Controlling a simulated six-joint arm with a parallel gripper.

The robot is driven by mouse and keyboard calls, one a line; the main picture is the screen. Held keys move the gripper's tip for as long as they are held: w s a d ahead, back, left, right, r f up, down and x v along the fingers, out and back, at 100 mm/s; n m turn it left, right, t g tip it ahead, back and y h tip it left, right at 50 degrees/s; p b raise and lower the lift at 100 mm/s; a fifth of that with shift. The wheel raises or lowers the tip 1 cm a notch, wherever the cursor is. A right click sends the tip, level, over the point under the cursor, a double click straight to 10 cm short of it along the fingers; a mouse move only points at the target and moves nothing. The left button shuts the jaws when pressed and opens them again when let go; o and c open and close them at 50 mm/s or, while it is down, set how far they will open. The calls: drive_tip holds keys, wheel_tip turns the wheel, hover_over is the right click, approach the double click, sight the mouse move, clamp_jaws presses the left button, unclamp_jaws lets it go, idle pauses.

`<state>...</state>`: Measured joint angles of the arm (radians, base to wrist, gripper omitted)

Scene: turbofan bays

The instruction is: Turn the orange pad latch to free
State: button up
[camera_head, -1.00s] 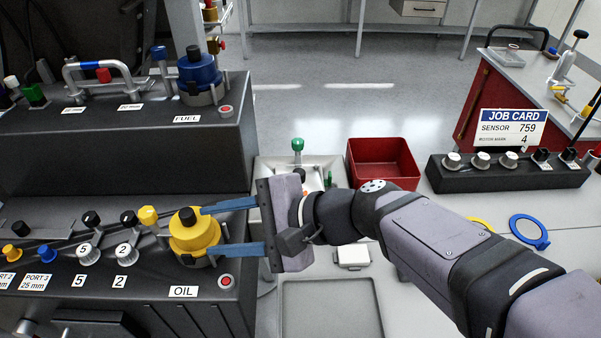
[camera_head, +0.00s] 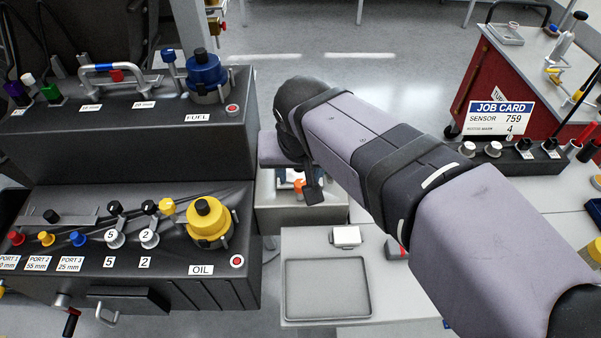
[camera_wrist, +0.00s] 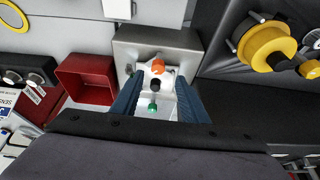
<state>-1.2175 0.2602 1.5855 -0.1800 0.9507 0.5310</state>
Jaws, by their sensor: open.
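The orange latch (camera_wrist: 158,67) sits on a pale pad (camera_wrist: 168,105) inside a grey-framed bay, in a row with a black knob (camera_wrist: 155,85) and a green knob (camera_wrist: 153,107). My gripper (camera_wrist: 160,90) is open, its blue fingers spread on either side of this row, with nothing held. I cannot tell how far the fingers are above the pad. In the head view the orange latch (camera_head: 299,186) shows just below my wrist, which hides the fingers and the other knobs. The latch's exact turn is too small to read.
The dark OIL panel (camera_head: 135,290) with its yellow cap (camera_head: 209,222) stands close left of the bay. A red bin (camera_wrist: 86,78) lies beside the bay. A grey tray (camera_head: 328,261) and a small white box (camera_head: 345,236) are on the bench in front.

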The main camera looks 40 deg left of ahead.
sight(300, 183)
drive_tip(key=shift+w+p+x, duration=0.15)
drive_tip(key=shift+p+x, duration=0.35)
drive_tip(key=shift+x, duration=1.3)
drive_tip(key=shift+w+p+x, duration=0.15)
drive_tip(key=shift+p+x, duration=0.35)
drive_tip(key=shift+x, duration=1.3)
drive_tip(key=shift+r, duration=0.1)
clamp_jaws()
